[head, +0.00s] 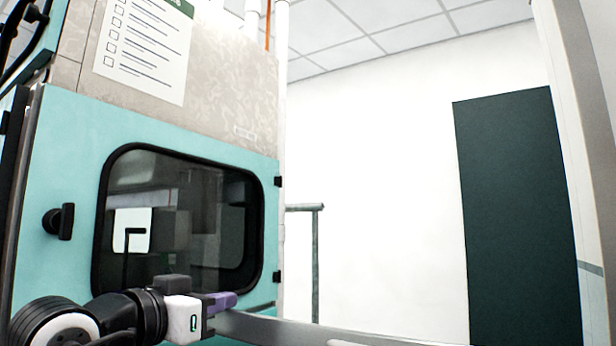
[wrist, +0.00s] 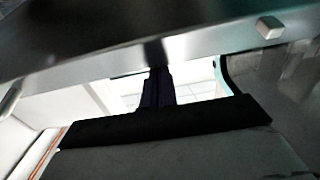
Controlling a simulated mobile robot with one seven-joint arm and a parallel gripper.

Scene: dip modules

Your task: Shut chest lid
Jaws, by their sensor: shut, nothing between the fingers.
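My gripper (head: 222,301) is at the bottom of the head view, its purple fingers together and pointing right. In the wrist view the dark fingers of my gripper (wrist: 157,84) are also together with nothing between them, and their tips reach the edge of a grey metal panel (wrist: 90,45). I cannot tell whether they touch it. The panel may be the chest lid; it carries a small pale block (wrist: 269,27). In the head view a grey metal strip (head: 300,328) runs right from beside the fingers. No whole chest shows, and I cannot tell the lid's angle.
A teal cabinet door (head: 75,150) with a dark window (head: 180,220) and black handle (head: 59,221) stands close behind my arm at left. A grey rail (head: 316,260) stands beyond it. A dark green panel (head: 515,220) is on the right wall.

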